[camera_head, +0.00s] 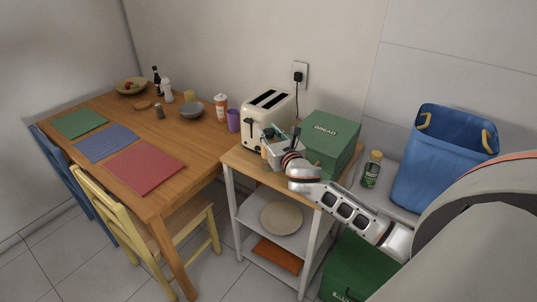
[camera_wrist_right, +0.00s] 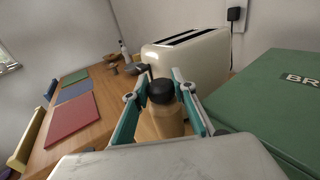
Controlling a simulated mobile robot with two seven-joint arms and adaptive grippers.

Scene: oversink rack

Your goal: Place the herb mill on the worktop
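The herb mill seems to be the tan-bodied container with a black cap (camera_wrist_right: 161,93) in the right wrist view. It stands upright between the teal fingers of my right gripper (camera_wrist_right: 161,85), close to both. I cannot tell whether the fingers press on it. In the head view my right gripper (camera_head: 273,142) is over the small wood-topped stand (camera_head: 239,162), in front of the cream toaster (camera_head: 266,119). The mill's lower end is hidden in the wrist view. My left gripper is not in view.
The green bread box (camera_head: 331,146) stands to the right of my right gripper. Further right are a dark jar (camera_head: 371,169) and a blue bin (camera_head: 442,165). A purple cup (camera_head: 233,121) and bottle (camera_head: 220,108) stand on the dining table (camera_head: 195,150), which has free room in front.

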